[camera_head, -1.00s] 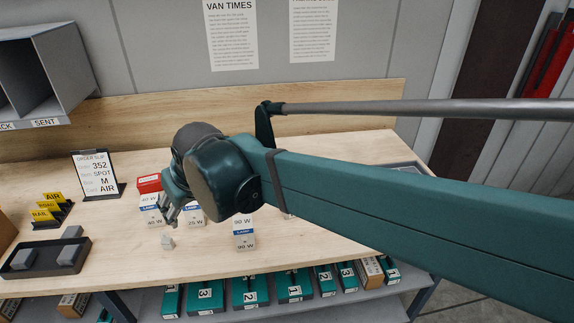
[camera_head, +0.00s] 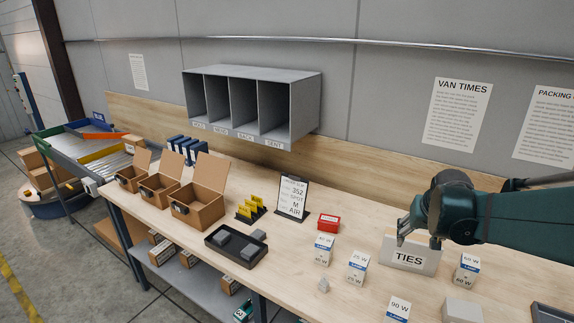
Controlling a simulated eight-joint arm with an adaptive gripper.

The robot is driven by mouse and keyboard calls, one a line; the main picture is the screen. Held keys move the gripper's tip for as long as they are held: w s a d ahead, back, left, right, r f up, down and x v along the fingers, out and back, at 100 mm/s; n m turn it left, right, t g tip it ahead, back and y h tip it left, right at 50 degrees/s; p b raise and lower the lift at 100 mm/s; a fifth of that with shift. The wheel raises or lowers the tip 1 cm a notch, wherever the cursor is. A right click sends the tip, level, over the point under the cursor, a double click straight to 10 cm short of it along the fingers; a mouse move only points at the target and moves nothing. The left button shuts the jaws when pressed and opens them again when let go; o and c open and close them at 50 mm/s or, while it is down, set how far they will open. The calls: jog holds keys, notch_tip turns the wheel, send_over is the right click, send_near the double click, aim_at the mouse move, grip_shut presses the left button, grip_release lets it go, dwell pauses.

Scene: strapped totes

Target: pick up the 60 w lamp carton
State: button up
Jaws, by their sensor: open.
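The 60 W lamp carton (camera_head: 467,270) is a small white box with a blue band, standing upright on the workbench at the right, marked 60 W. Similar cartons stand to the left: one that seems to read 40 W (camera_head: 323,250), a 25 W (camera_head: 357,268), and a 90 W (camera_head: 397,311) at the lower edge.
A red box (camera_head: 329,222) stands behind the lamp cartons. A grey block (camera_head: 462,311) sits in front of the 60 W carton. A black tray (camera_head: 235,246), an order slip stand (camera_head: 292,198) and open cardboard boxes (camera_head: 197,205) fill the left. Bare wood lies between the cartons.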

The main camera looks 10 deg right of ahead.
jog(key=s+d+f+m+p, duration=0.1)
jog(key=d+f+m+p, duration=0.15)
jog(key=d, duration=0.85)
jog(key=g+p, duration=0.1)
jog(key=p, duration=0.3)
send_over(471, 260)
jog(key=a, duration=0.1)
notch_tip(471, 260, down, 2)
jog(key=shift+f+m+h, duration=0.1)
jog(key=shift+m+h, duration=0.15)
jog(key=shift+h, duration=0.05)
jog(key=f, duration=0.4)
jog(key=shift+s+d+f, duration=0.25)
jog(key=shift+d+f, duration=0.05)
jog(key=shift+d, duration=0.05)
jog(key=shift+f, duration=0.6)
jog(key=shift+f, duration=0.1)
jog(key=shift+x, duration=1.2)
jog(key=shift+x, duration=2.55)
